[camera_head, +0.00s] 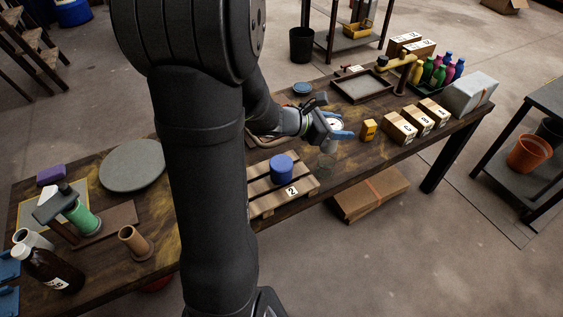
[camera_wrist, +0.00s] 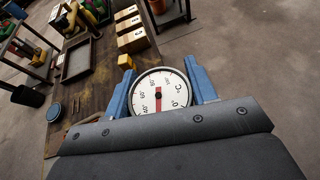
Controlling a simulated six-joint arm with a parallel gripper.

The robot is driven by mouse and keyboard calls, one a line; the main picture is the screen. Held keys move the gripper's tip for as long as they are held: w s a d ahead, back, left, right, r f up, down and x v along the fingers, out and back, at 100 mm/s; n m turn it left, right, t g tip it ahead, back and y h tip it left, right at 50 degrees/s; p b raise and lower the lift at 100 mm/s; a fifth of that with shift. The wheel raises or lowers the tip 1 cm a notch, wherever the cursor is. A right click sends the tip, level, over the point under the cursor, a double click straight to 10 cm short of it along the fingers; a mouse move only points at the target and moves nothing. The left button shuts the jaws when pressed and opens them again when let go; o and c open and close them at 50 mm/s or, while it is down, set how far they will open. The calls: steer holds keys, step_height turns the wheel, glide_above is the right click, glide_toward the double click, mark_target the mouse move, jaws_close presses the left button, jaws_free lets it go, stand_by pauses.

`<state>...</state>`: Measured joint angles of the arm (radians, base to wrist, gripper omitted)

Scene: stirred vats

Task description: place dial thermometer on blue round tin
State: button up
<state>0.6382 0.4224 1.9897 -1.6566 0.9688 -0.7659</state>
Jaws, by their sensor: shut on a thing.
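The dial thermometer (camera_wrist: 160,92) has a round white face, a dark rim and a red pointer. My gripper (camera_head: 336,124) holds it between its two blue fingers, above the right part of the workbench; the fingers also show in the wrist view (camera_wrist: 159,78). In the head view a low, flat blue round tin (camera_head: 302,88) lies on the bench behind my gripper; it is at the left in the wrist view (camera_wrist: 53,112). A taller blue cylinder (camera_head: 282,169) stands on a small wooden pallet, in front and left of my gripper. The thermometer is apart from both.
The pallet (camera_head: 265,204) has a tag marked 2. A yellow block (camera_head: 369,130) and several cardboard boxes (camera_head: 399,129) stand right of my gripper. A shallow tray (camera_head: 361,87) and several coloured bottles (camera_head: 438,73) are farther back. A grey disc (camera_head: 133,165) lies at the left.

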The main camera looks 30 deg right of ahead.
steer(key=s+a+r, duration=0.2)
steer(key=a, duration=0.4)
glide_above(287, 161)
step_height(287, 161, down, 7)
steer(key=shift+f, duration=2.1)
steer(key=shift+f, duration=0.15)
steer(key=o, duration=1)
steer(key=shift+o, duration=0.2)
